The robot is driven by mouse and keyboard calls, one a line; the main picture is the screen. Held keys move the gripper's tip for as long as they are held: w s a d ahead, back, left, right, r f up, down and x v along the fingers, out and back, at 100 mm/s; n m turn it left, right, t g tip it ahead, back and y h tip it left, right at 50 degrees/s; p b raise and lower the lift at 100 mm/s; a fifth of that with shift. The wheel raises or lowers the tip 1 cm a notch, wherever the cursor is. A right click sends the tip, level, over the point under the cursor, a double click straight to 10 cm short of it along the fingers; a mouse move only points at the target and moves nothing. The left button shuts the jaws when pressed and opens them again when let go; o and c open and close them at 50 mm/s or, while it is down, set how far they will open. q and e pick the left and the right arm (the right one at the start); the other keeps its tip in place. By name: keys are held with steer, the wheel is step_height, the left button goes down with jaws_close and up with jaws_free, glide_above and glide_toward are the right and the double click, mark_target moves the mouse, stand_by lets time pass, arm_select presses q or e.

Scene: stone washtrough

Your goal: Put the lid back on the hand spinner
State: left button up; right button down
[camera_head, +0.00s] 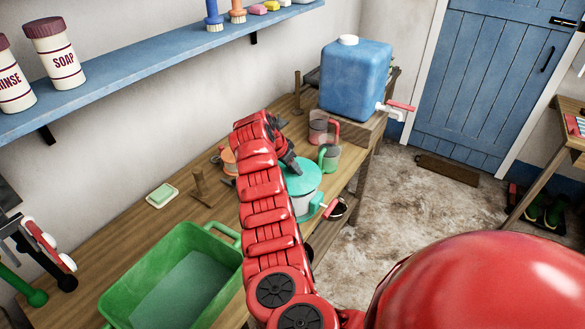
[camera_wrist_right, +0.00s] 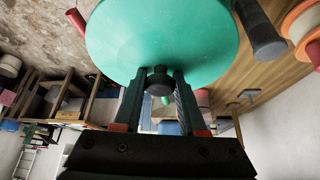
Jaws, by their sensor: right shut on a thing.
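The round teal lid (camera_head: 303,176) is over the top of the drum. I cannot tell whether it rests on the rim or is just above it. In the right wrist view the lid (camera_wrist_right: 160,35) fills the top, with its dark knob (camera_wrist_right: 160,82) between my fingers. My right gripper (camera_head: 291,163) is shut on this knob, also in the wrist view (camera_wrist_right: 160,74). My left gripper is out of view.
A green basin (camera_head: 170,275) and a soap dish (camera_head: 161,195) are nearer on the bench. A blue water tank (camera_head: 356,80) stands beyond. Floor is open at the right.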

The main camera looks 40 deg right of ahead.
stand_by(0.4)
jaws_free()
stand_by(0.4)
steer(key=shift+r, duration=0.15)
steer(key=shift+r+p, duration=0.6)
steer(key=shift+r, duration=2.8)
steer(key=shift+c, duration=0.2)
jaws_close()
